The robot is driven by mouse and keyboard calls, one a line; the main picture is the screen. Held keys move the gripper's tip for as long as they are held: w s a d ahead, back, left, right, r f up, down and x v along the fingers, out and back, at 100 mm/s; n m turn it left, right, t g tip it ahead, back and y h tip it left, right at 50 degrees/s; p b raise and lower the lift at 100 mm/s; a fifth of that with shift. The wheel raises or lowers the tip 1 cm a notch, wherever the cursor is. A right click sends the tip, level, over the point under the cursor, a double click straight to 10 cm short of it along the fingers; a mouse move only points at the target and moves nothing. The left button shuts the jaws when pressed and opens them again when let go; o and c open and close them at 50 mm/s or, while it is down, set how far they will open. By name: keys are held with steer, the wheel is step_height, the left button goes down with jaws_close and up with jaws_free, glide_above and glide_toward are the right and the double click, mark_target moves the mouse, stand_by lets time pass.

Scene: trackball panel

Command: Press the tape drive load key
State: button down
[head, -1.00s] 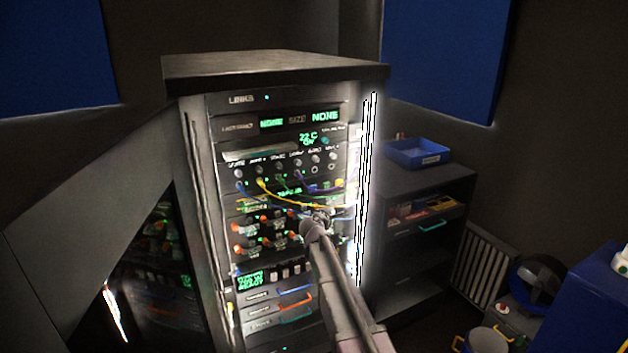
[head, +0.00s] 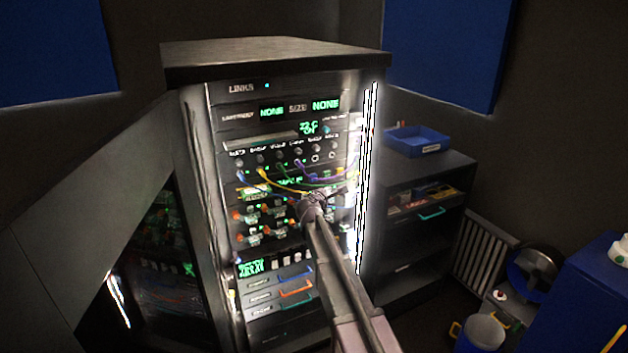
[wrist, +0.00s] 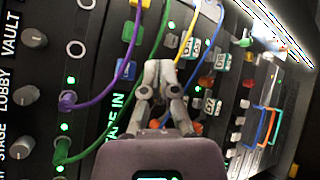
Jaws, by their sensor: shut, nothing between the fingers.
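The equipment rack (head: 222,215) stands in the middle of the head view. A row of small pale keys (head: 286,262) sits low on it, beside a green display (head: 250,268). Pale keys also show in the wrist view (wrist: 238,122), to the right of my gripper. I cannot read which one is the tape drive load key. My gripper (head: 318,195) is in front of the rack's middle, above and to the right of that key row. In the wrist view its fingers (wrist: 158,66) are together and empty, over the patch panel marked "TAPE IN". My arm hides part of the rack's lower right.
Purple, green, yellow and blue patch cables (wrist: 134,45) loop close around my fingers. Drawers with blue, orange and green handles (head: 296,289) lie below the keys. A dark shelf unit (head: 425,190) with a blue tray (head: 417,139) stands to the right.

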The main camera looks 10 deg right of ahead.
mark_target(317, 179)
steer(key=shift+w+a, duration=0.35)
steer(key=shift+w, duration=0.8)
steer(key=shift+w+a, duration=0.4)
steer(key=shift+w, duration=0.7)
steer(key=shift+w+a, duration=0.35)
steer(key=shift+w, duration=0.8)
steer(key=shift+w, duration=0.15)
steer(key=shift+w+a, duration=0.1)
steer(key=shift+w, duration=0.15)
steer(key=shift+w+a, duration=0.1)
steer(key=shift+w, duration=0.35)
steer(key=shift+s, duration=0.2)
steer(key=shift+s+d, duration=0.2)
steer(key=shift+s, duration=0.45)
steer(key=shift+s, duration=0.1)
steer(key=s, duration=0.1)
steer(key=s+d, duration=0.1)
steer(key=s, duration=0.2)
steer(key=shift+s+d, duration=0.25)
steer(key=shift+s, duration=0.05)
stand_by(0.5)
